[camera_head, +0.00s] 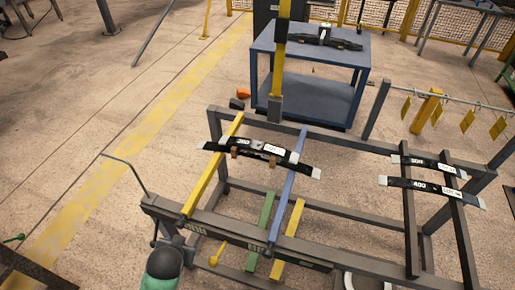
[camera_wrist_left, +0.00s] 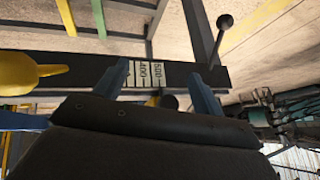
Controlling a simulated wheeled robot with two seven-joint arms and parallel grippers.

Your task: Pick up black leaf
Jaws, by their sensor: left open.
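A black leaf (camera_head: 258,152) with white labels and pale ends lies across a yellow bar and a blue bar of the rack in the head view. Two more black leaves, an upper one (camera_head: 428,164) and a lower one (camera_head: 430,188), lie across dark bars at the right. My left gripper (camera_wrist_left: 160,88) is open in the left wrist view, its two blue fingers apart. A dark rail (camera_wrist_left: 60,68) with a white label reading 400 and 500 passes just beyond the fingers. No leaf is between them. My right gripper is not in view.
The dark rack frame (camera_head: 320,257) has a lower yellow bar (camera_head: 288,240) and green bar (camera_head: 260,230). A blue cart (camera_head: 270,48) behind carries another dark spring part (camera_head: 335,42). Yellow tags (camera_head: 467,120) hang at the right. Open floor lies to the left.

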